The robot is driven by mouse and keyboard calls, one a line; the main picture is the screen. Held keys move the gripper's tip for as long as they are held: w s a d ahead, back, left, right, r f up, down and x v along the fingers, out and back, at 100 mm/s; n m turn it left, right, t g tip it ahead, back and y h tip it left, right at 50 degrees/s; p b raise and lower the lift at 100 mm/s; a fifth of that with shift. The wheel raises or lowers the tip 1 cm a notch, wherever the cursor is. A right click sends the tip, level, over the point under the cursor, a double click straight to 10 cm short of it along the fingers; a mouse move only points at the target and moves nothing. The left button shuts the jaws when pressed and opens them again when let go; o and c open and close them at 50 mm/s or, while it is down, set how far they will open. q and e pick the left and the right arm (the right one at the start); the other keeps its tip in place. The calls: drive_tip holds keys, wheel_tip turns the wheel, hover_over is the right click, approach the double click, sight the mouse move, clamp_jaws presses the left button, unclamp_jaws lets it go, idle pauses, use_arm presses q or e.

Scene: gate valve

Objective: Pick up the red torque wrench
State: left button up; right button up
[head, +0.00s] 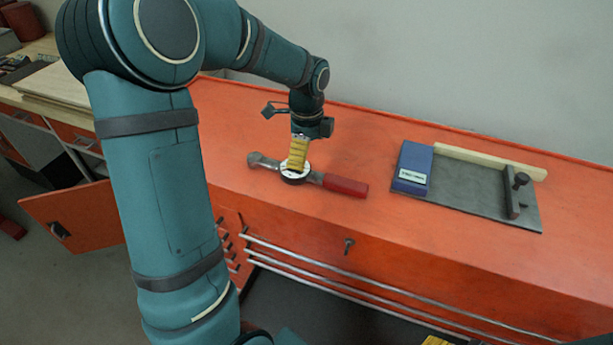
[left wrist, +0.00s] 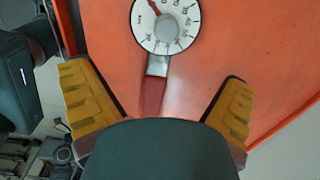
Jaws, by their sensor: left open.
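The torque wrench lies flat on the orange bench top, with a red handle (head: 345,186) to the right, a round white dial in the middle and a metal head to the left. My left gripper (head: 297,168) points down over the dial and hides part of it. In the left wrist view, the open yellow fingers (left wrist: 155,85) stand wide on both sides of the red handle (left wrist: 152,95), apart from it. The dial (left wrist: 166,25) is at the top there. Yellow ribbed tips (head: 436,341), apparently of my right gripper, show at the bottom edge, mostly cut off.
A dark metal plate (head: 470,197) lies on the bench (head: 240,120) to the right, with a blue box (head: 412,167), a pale strip and a black clamp-like part. A wall stands behind the bench. An orange door (head: 75,217) hangs open at the left. The bench around the wrench is clear.

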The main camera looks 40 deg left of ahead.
sight(308, 171)
use_arm(q)
drive_tip(key=shift+w+d+f+b, duration=0.1)
drive_tip(key=shift+f+b, duration=0.5)
drive_tip(key=shift+f, duration=2.8)
drive_tip(key=shift+c, duration=0.3)
clamp_jaws()
